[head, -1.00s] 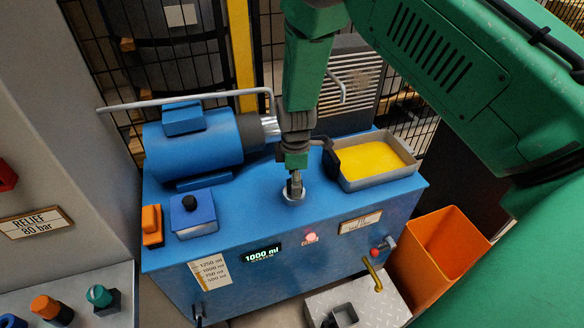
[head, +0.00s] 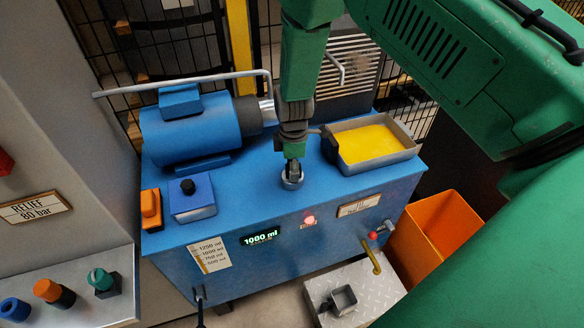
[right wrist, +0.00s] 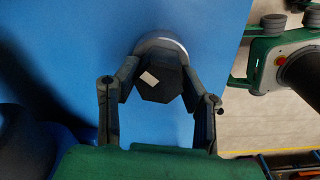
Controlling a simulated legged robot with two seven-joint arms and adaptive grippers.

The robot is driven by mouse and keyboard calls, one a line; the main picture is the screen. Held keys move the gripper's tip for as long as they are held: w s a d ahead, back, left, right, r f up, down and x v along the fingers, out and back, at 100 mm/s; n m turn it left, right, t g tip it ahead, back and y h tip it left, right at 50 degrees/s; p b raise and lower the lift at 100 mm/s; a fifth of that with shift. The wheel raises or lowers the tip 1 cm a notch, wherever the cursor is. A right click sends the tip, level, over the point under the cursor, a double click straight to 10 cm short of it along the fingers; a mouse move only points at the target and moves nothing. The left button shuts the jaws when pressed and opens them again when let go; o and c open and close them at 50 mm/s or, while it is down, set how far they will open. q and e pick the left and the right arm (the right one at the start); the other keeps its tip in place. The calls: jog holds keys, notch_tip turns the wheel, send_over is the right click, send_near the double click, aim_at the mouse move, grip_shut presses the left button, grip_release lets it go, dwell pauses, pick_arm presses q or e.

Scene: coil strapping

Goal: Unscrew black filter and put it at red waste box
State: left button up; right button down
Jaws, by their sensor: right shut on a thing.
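The black filter (right wrist: 158,80) is a dark hexagonal cap with a small white mark in the right wrist view. It sits in a silver ring (right wrist: 172,46) on the blue tank top; the ring also shows in the head view (head: 292,184). My right gripper (right wrist: 158,88) is shut on the filter, with one finger on each side. In the head view my right gripper (head: 293,170) points down over the ring and mostly hides the filter. The waste box (head: 437,238) looks orange-red and stands open on the floor at the right. My left gripper is not in view.
A grey tray of yellow material (head: 340,160) stands on the tank right of my gripper. A blue motor (head: 190,138) and a blue box with a black knob (head: 192,205) are to the left. A metal plate step (head: 385,290) lies in front, beside the waste box.

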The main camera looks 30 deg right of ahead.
jog(key=n+p, duration=0.1)
jog(key=n, duration=0.3)
jog(key=shift+d+n, duration=0.1)
jog(key=shift+n, duration=0.3)
jog(key=n, duration=0.2)
jog(key=shift+s+d+n, duration=0.1)
jog(key=shift+d+n, duration=0.05)
jog(key=shift+n, duration=0.25)
jog(key=shift+n+p, duration=0.5)
jog(key=shift+n, duration=0.4)
jog(key=n, duration=0.3)
jog(key=shift+n+p, duration=0.35)
jog(key=shift+n, duration=0.05)
jog(key=shift+d+n, duration=0.1)
jog(key=shift+n, duration=1.1)
